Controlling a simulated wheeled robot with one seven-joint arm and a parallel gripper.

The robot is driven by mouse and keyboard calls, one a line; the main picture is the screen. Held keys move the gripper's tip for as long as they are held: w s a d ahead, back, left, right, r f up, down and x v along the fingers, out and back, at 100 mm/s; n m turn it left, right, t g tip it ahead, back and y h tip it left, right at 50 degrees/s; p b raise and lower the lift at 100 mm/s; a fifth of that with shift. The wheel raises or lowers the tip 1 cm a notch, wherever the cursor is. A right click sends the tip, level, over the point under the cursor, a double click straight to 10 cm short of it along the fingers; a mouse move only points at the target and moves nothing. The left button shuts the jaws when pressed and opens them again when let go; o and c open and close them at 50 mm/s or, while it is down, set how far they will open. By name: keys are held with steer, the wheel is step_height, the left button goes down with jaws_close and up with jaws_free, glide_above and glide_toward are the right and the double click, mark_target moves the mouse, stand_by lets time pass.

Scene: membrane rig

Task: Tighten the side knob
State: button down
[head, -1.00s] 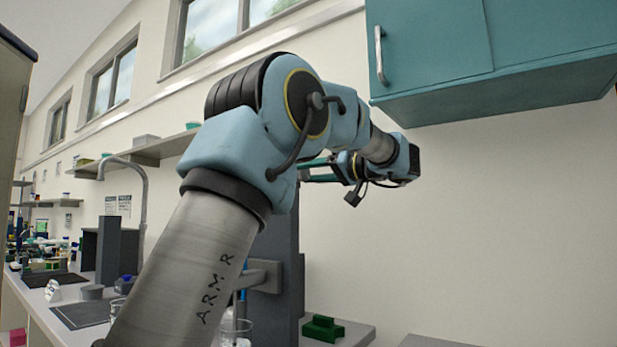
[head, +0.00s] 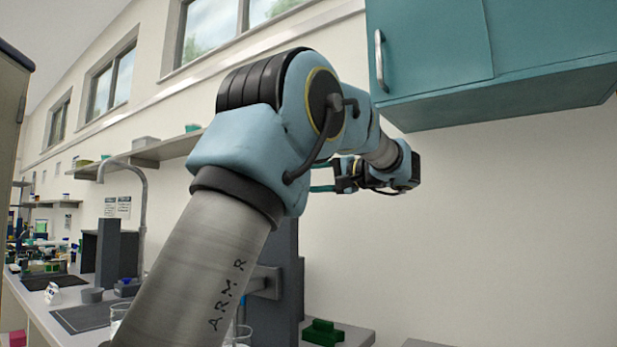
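I cannot make out the side knob in this view; my arm covers much of the middle. A dark grey upright column (head: 285,270) stands behind my arm, with a grey bracket (head: 268,282) on its left side. I cannot tell whether it belongs to the membrane rig. My gripper (head: 322,188) is up high, above and to the right of the column, pointing left in front of the wall. Its teal fingers are partly hidden behind my arm, so its opening does not show clearly. I see nothing held in it.
A teal wall cupboard (head: 480,50) hangs close above and right of my wrist. A shelf (head: 150,155) runs along the wall at left. Glass beakers (head: 243,335) and a green block (head: 322,332) stand on the bench near the column. A curved tap (head: 144,190) rises farther back.

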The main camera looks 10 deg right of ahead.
steer(key=shift+m, duration=0.3)
steer(key=shift+c, duration=1.5)
jaws_free()
steer(key=b+v, duration=0.1)
steer(key=v, duration=0.9)
steer(key=shift+s+d+b, duration=0.3)
steer(key=shift+b, duration=0.1)
